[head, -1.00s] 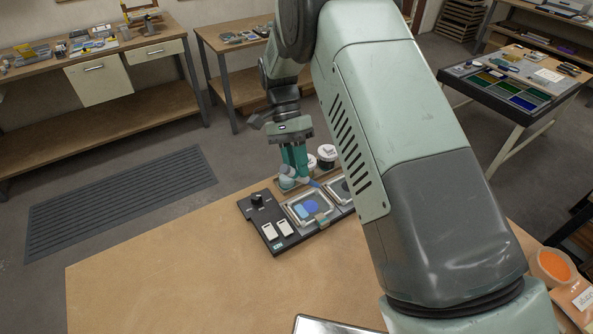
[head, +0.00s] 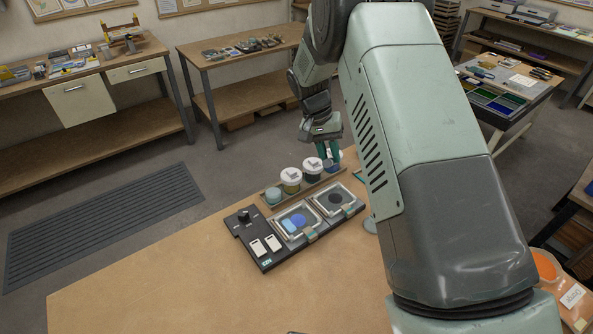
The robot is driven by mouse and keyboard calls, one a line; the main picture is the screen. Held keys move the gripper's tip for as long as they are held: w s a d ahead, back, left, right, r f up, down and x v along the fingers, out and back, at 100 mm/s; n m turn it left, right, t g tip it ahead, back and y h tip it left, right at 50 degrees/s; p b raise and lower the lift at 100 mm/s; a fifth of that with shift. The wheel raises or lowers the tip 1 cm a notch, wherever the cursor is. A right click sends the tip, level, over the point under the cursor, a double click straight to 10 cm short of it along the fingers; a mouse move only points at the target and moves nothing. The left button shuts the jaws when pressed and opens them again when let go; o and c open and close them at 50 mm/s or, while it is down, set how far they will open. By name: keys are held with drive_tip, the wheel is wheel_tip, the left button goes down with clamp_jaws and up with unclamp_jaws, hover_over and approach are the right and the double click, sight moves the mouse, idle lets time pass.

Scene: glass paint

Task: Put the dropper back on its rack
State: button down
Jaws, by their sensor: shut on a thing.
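My gripper (head: 328,160) is at the back edge of the bench, at the far right end of a row of jars. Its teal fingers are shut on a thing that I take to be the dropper. The dropper is mostly hidden by the fingers and the jars, so its tilt cannot be told. I cannot make out the rack for certain. A pale grey-teal round base (head: 370,227) stands right of the dishes, partly hidden by my arm.
Lidded jars (head: 290,181) and a pale teal pot (head: 273,196) stand in a row behind a black unit (head: 262,240). The unit holds two square dishes, the left with blue paint (head: 299,221), the right dark (head: 335,198). The bench front (head: 170,285) is clear.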

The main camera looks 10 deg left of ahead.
drive_tip(key=w+d+f+n+t+y, duration=0.1)
drive_tip(key=w+d+f+n+y, duration=0.1)
drive_tip(key=w+d+n+y, duration=0.1)
drive_tip(key=w+d+f+n+t+y, duration=0.2)
drive_tip(key=w+d+f+n, duration=0.1)
drive_tip(key=w+d, duration=0.1)
drive_tip(key=w+d+f+n+t+y, duration=0.2)
drive_tip(key=w+d+f+n+y, duration=0.1)
drive_tip(key=d, duration=0.3)
drive_tip(key=shift+w+f+n+y, duration=0.1)
drive_tip(key=shift+w+n+y, duration=0.2)
drive_tip(key=shift+w, duration=0.45)
drive_tip(key=shift+d+f, duration=0.1)
drive_tip(key=shift+f, duration=2.1)
drive_tip(key=shift+f, duration=0.55)
drive_tip(key=c, duration=0.9)
unclamp_jaws()
